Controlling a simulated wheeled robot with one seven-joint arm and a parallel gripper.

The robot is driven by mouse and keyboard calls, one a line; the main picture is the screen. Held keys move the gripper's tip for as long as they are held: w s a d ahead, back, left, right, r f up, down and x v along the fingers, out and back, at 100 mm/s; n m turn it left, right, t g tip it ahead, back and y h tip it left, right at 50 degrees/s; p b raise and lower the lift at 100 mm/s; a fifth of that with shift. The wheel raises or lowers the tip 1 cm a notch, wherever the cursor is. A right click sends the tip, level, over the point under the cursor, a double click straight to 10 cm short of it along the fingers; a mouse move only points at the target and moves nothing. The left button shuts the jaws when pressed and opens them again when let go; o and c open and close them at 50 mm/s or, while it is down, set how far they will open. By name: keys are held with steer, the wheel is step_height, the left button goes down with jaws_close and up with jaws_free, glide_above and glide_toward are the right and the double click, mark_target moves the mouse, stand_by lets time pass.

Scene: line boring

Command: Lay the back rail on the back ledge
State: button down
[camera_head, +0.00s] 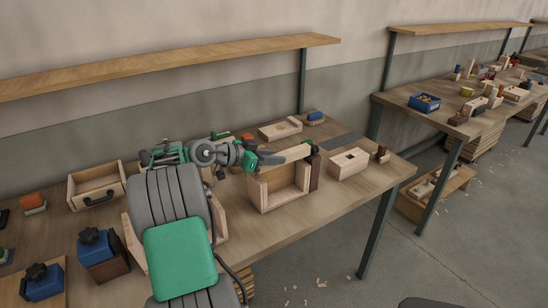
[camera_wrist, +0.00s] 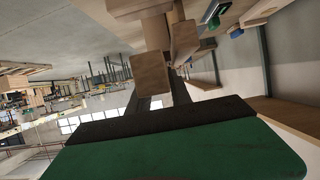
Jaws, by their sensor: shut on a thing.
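A pale wooden carcass (camera_head: 262,193), open at the front, stands on the bench below my gripper. The back rail (camera_head: 297,153), a pale strip, lies level across the top at the carcass's far side. My gripper (camera_head: 275,159) comes in from the left and is shut on the rail near its left end. I cannot tell whether the rail touches the back ledge, which is hidden. In the wrist view the dark fingers (camera_wrist: 178,92) reach up among close wooden pieces; which of these is the rail is unclear.
A dark brown upright block (camera_head: 314,171) stands against the carcass's right side. A pale box with a slot (camera_head: 350,164) is further right, and another pale box (camera_head: 280,131) is behind. An open drawer box (camera_head: 96,188) is at left. The bench's front right is clear.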

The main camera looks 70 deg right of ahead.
steer(key=shift+f+b, duration=0.9)
steer(key=shift+f, duration=0.2)
steer(key=c, duration=1.1)
jaws_free()
steer(key=shift+c, duration=0.4)
steer(key=o, duration=0.9)
steer(key=shift+a, duration=0.1)
steer(key=shift+r, duration=0.1)
steer(key=shift+r, duration=0.1)
steer(key=shift+c, duration=0.4)
